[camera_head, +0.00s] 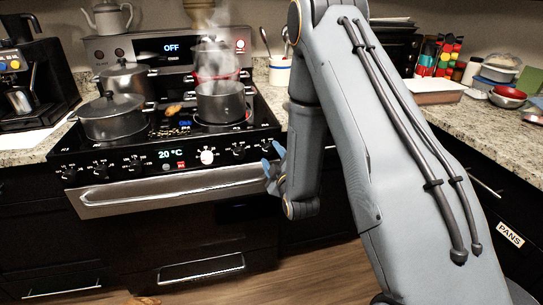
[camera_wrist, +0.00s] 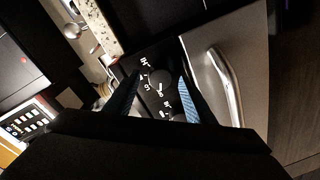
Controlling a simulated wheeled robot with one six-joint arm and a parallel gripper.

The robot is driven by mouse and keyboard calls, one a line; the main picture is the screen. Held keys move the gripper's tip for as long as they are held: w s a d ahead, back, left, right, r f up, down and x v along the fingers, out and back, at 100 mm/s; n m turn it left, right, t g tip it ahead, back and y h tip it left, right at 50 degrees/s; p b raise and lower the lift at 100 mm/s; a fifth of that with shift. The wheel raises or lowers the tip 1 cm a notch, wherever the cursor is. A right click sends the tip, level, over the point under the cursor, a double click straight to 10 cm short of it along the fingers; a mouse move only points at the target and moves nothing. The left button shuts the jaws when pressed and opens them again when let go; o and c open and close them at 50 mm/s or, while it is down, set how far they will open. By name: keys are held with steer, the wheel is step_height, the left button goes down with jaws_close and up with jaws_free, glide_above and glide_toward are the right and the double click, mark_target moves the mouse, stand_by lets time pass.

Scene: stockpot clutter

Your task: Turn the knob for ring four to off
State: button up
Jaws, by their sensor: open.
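The stove's front panel (camera_head: 185,165) carries a row of knobs. Several are black, and one pale knob (camera_head: 207,156) stands right of the 20 °C display. The black knob at the panel's right end (camera_head: 266,146) is partly behind my gripper (camera_head: 271,160). In the wrist view a dark knob (camera_wrist: 158,85) with white dial marks lies between the blue fingertips of my gripper (camera_wrist: 156,94). The fingers are apart, one on each side of it; I cannot tell whether they touch it. The ring labels are too small to read surely.
A steaming pot (camera_head: 220,102) and a lidded pot (camera_head: 112,116) stand on the hob. A steel oven handle (camera_head: 170,190) runs below the knobs and also shows in the wrist view (camera_wrist: 226,85). Granite counter (camera_head: 490,128) lies to the right.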

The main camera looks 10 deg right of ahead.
steer(key=s+b, duration=0.1)
steer(key=s, duration=0.6)
steer(key=shift+d+r, duration=0.15)
steer(key=s+r+m+g, duration=0.2)
steer(key=s+m+g, duration=0.4)
steer(key=s, duration=0.7)
steer(key=s+r+m+g+h, duration=0.1)
steer(key=s+m+g, duration=0.5)
steer(key=s+g, duration=0.5)
steer(key=s, duration=0.3)
steer(key=shift+a+r, duration=0.25)
steer(key=shift+r, duration=0.1)
